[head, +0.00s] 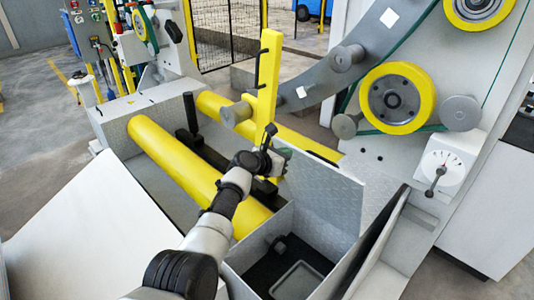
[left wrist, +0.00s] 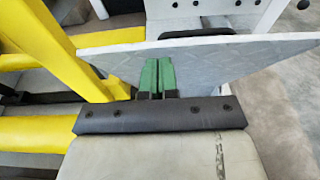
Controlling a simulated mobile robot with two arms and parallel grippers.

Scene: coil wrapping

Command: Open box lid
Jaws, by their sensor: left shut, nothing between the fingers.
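The metal box (head: 250,250) stands open at the bottom middle of the head view, with a grey tray (head: 298,281) inside. Its lid (head: 318,190), a patterned grey plate, stands raised at the box's far side. The lid also shows in the left wrist view (left wrist: 225,62) as a pale sheet across the middle. My left gripper (head: 270,150) is at the lid's upper left corner, beside the yellow upright bar. Its green fingers (left wrist: 156,76) are closed together, empty, and overlap the lid in the wrist view. Whether they touch it I cannot tell. My right gripper is not in view.
A yellow upright bar (head: 266,85) rises close behind my left gripper. Yellow rollers (head: 175,158) lie left of the box. A dark-edged panel (head: 378,240) slants up at the box's right. The machine wall with yellow wheels (head: 397,97) stands behind on the right.

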